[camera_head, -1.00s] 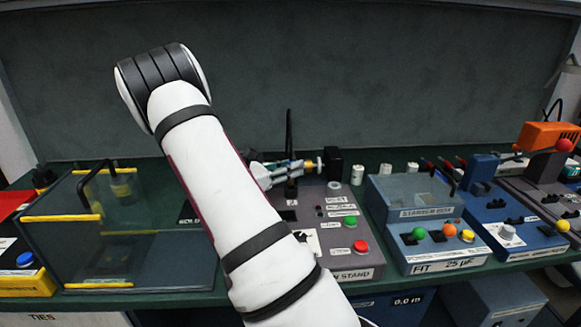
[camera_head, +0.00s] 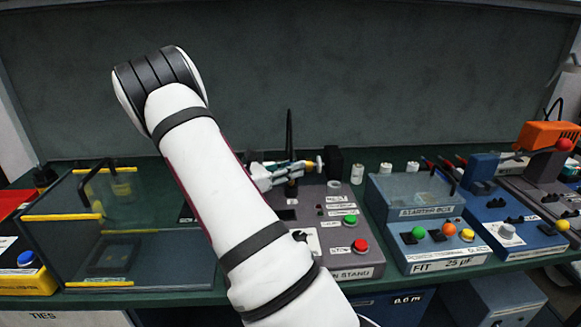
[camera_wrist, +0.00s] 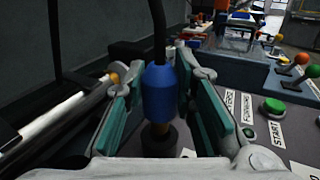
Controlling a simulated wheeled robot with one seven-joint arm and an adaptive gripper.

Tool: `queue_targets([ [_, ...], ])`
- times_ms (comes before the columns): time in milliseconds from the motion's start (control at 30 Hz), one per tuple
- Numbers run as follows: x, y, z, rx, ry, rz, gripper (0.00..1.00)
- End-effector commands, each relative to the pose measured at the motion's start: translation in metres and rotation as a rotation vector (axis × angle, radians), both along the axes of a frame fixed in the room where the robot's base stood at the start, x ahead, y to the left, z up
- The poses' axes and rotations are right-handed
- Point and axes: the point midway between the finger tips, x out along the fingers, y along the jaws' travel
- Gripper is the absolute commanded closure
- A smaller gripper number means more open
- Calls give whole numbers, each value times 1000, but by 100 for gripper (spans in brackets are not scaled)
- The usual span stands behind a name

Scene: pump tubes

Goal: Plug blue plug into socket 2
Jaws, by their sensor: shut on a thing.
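The blue plug (camera_wrist: 160,90) stands upright between my gripper's (camera_wrist: 167,103) green-padded fingers in the wrist view, with a black cable rising from its top. A brass-coloured part shows under its blue body. Directly below is a dark round piece (camera_wrist: 160,142); I cannot tell whether the brass part touches or enters it. My gripper (camera_head: 293,172) also shows in the head view, over the back left of the grey stand (camera_head: 345,258). The black cable (camera_head: 289,135) rises above it there. No number for socket 2 is readable.
The stand carries a green button (camera_head: 350,220) and a red button (camera_head: 360,245). A black block (camera_head: 333,162) is right of my gripper. A blue starter box (camera_head: 418,208) stands further right. A clear-walled box with yellow edges (camera_head: 62,217) is at left.

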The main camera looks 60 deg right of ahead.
Motion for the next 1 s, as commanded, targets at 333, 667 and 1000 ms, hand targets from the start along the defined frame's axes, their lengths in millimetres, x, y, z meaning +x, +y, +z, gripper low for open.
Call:
queue_targets([
  [333, 0, 0, -8, 0, 0, 0, 100],
  [667, 0, 0, -16, 0, 1, 0, 100],
  [1000, 0, 0, -24, 0, 1, 0, 100],
])
